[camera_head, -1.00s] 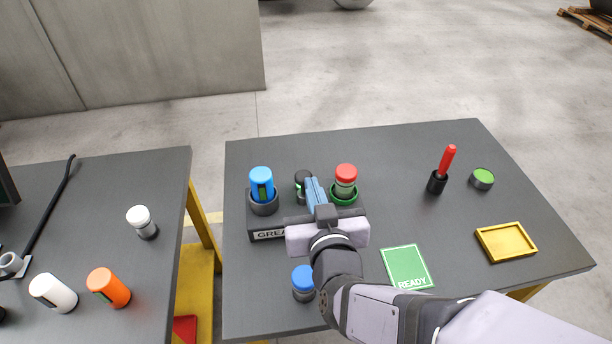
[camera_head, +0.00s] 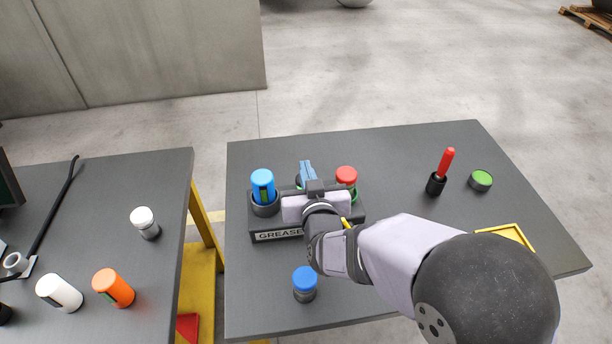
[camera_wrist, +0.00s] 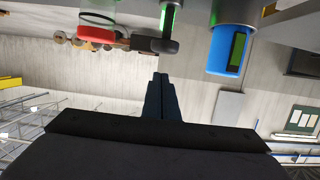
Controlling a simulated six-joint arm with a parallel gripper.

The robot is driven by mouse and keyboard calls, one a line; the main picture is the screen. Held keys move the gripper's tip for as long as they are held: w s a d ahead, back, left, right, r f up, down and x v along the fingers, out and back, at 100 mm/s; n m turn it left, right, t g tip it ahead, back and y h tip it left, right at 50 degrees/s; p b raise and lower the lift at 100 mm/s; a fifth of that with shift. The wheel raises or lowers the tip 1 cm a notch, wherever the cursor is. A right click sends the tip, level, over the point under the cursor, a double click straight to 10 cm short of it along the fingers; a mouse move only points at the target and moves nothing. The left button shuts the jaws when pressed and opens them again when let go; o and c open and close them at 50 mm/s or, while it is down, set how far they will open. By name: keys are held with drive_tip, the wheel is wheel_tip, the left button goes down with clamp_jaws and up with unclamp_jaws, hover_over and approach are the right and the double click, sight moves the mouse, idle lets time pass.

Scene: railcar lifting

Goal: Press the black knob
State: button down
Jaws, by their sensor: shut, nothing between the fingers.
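The black knob is mostly hidden behind my gripper (camera_head: 306,166) in the head view; only a dark sliver shows left of the blue fingers. In the wrist view the black knob (camera_wrist: 158,45) shows at top centre on a green-lit stem, between a red cap and a blue cartridge. My gripper (camera_wrist: 160,78) is shut and empty. Its fingertips sit just below the knob in that picture, with a visible gap. I cannot tell the exact distance in depth.
The grease block (camera_head: 265,237) holds the blue cartridge (camera_head: 263,183) on the left and a red-capped part (camera_head: 347,176) on the right. A blue-capped jar (camera_head: 304,284) stands in front. A red-handled tool (camera_head: 446,162) and green-topped tin (camera_head: 481,180) stand right.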

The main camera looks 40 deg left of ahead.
drive_tip(key=shift+f, duration=1.3)
wheel_tip(320, 180, down, 4)
drive_tip(key=b, duration=0.3)
drive_tip(key=shift+s+d+r, duration=0.1)
drive_tip(key=s+d+r, duration=0.6)
drive_tip(key=r, duration=0.1)
drive_tip(key=shift+s+d+p, duration=0.4)
drive_tip(key=shift+p, duration=0.05)
